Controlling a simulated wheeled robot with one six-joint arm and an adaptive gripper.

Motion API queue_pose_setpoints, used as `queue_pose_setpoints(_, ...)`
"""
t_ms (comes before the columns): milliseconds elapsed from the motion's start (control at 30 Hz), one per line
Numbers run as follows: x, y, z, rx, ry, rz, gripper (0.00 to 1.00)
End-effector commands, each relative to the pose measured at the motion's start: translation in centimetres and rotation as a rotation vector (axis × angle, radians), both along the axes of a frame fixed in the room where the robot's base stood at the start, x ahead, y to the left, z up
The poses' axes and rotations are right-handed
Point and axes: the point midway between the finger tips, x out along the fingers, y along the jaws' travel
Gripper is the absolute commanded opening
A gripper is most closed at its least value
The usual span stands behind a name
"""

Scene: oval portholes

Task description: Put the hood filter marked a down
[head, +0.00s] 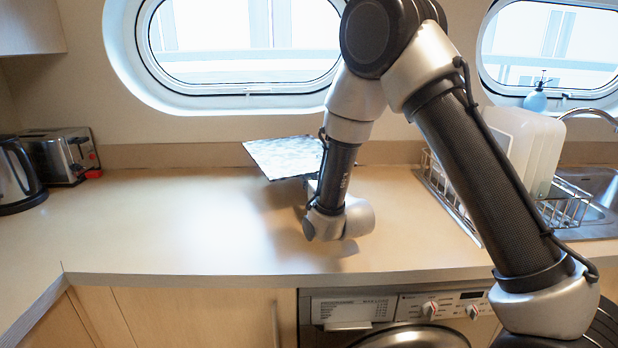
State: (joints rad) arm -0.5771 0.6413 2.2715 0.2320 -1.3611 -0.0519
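The hood filter (284,157) is a thin, flat panel with a mottled silver-grey face. It is at the back of the counter, below the left porthole, just left of my forearm. It looks slightly tilted, and I cannot tell whether its far edge touches the counter or the wall. No mark a can be read on it. My wrist (340,220) is low over the counter, in front of the filter's right end. My gripper is mostly hidden behind the wrist and forearm, beside the filter's right end, so its fingers and any hold on the filter are not clear.
The wooden counter (150,230) is clear at left and centre. A toaster (60,156) and a kettle (18,178) stand at far left. A dish rack (565,203) with white boards (525,150) stands right, beside the sink (603,185). A washing machine (400,315) is below.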

Motion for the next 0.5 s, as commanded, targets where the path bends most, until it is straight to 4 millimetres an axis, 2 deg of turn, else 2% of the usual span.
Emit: queue_pose_setpoints(500, 0.0, 0.0, -1.2, 0.0, 0.0, 0.0, 0.0)
